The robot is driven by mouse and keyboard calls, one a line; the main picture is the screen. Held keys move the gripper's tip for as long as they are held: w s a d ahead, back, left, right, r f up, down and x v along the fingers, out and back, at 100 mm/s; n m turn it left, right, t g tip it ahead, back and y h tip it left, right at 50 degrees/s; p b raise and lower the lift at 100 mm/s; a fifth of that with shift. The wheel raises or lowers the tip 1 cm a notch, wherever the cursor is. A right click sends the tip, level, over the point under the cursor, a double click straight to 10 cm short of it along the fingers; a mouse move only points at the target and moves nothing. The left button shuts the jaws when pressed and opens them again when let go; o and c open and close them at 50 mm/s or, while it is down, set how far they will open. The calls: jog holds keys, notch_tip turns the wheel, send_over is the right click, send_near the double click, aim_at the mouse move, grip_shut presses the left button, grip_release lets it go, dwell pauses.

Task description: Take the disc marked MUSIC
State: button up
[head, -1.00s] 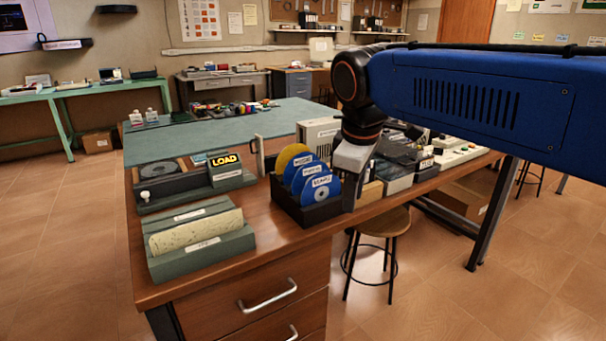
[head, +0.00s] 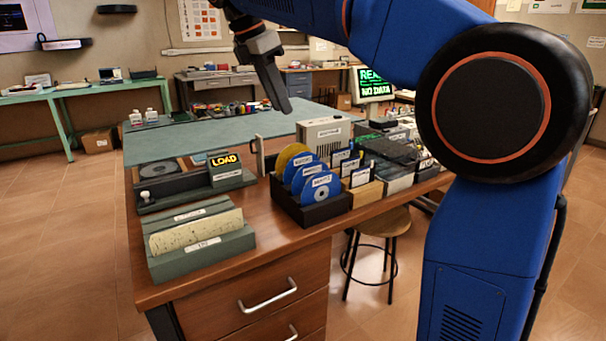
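Several discs stand upright in a black rack (head: 312,214) on the wooden bench: a yellow disc (head: 288,153) at the back and blue ones in front. The rearmost blue disc (head: 289,173) has a small white label that seems to read MUSIC, though the print is too small to be sure. The front blue disc (head: 321,194) also has a label. My gripper (head: 278,104) hangs above the bench's green mat, up and behind the rack, clear of the discs. It shows side-on, so its finger gap is hidden; I see no disc in it.
A player with a LOAD sign (head: 225,161) stands left of the rack, and a green-grey holder with a cream block (head: 197,233) in front of it. A stool (head: 385,222) stands beside the bench.

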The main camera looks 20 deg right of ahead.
aim_at(303, 158)
jog(key=x, duration=1.7)
jog(key=shift+a+f, duration=0.1)
jog(key=shift+f, duration=0.1)
jog(key=shift+c, duration=0.7)
grip_shut()
